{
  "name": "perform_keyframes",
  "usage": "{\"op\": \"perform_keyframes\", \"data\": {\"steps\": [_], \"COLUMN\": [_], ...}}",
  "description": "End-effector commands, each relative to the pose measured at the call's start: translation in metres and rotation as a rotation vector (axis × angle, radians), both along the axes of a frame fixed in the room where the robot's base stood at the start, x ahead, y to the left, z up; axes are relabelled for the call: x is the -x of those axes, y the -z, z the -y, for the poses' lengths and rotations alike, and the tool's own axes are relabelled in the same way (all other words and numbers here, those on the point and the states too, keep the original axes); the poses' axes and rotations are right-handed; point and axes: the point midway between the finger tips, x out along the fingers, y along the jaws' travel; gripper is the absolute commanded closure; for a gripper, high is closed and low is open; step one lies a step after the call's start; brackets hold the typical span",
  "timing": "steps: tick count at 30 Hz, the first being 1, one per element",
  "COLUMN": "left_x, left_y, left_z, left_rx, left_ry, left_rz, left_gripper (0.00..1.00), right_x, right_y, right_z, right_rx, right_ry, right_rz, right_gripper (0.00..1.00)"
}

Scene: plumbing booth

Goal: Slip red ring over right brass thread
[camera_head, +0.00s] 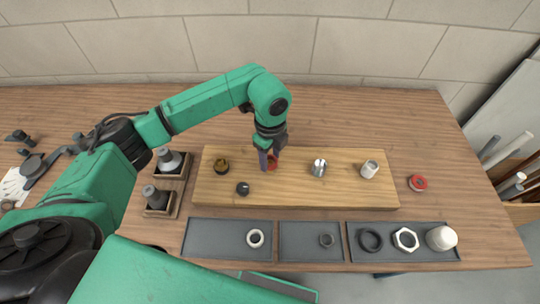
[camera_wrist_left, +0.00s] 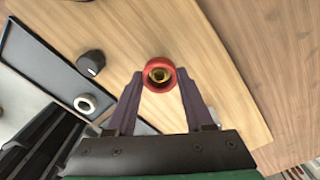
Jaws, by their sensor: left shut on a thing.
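My left gripper (camera_head: 268,158) reaches down over the wooden board and is shut on the red ring (camera_head: 272,164). In the left wrist view the ring (camera_wrist_left: 152,66) sits between the fingertips (camera_wrist_left: 160,88). The right brass thread (camera_wrist_left: 160,75) shows through the ring's opening, roughly centred. I cannot tell how far down the ring is on the thread. The left brass thread (camera_head: 221,166) stands on the board to the left, with dark material around it. My right gripper is not in view.
A black fitting (camera_head: 242,188) is near the board's front; a metal fitting (camera_head: 319,168) and pale cylinder (camera_head: 369,169) stand to the right. Another red ring (camera_head: 417,184) lies on the table. Grey trays (camera_head: 214,240) with rings and a nut line the front.

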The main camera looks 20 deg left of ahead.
Motion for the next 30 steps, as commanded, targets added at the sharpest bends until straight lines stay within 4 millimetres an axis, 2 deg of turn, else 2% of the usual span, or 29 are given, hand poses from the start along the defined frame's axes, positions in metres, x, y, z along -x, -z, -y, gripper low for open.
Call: {"op": "perform_keyframes", "data": {"steps": [10, 11, 12, 13, 20, 21, 30], "left_x": [-0.0001, -0.0001, -0.0001, -0.0001, -0.0001, -0.0001, -0.0001], "left_y": [0.0032, 0.0032, 0.0032, 0.0032, 0.0031, 0.0032, 0.0032], "left_z": [0.0001, 0.0001, 0.0001, 0.0001, 0.0001, 0.0, 0.0], "left_rx": [0.0, 0.0, 0.0, 0.0, 0.0, 0.0, 0.0], "left_ry": [0.0, 0.0, 0.0, 0.0, 0.0, 0.0, 0.0], "left_rz": [0.0, 0.0, 0.0, 0.0, 0.0, 0.0, 0.0], "left_gripper": [1.0, 0.37, 0.21, 0.13, 0.13, 0.0, 0.0], "right_x": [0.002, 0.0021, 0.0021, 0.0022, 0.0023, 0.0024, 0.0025], "right_y": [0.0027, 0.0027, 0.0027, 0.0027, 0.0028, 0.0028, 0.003], "right_z": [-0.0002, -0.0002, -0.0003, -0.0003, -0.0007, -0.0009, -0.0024], "right_rx": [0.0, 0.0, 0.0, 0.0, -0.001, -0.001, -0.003], "right_ry": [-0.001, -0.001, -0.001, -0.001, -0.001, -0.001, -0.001], "right_rz": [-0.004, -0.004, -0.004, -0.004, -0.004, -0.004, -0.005], "right_gripper": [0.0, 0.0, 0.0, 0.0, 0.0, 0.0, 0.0]}}
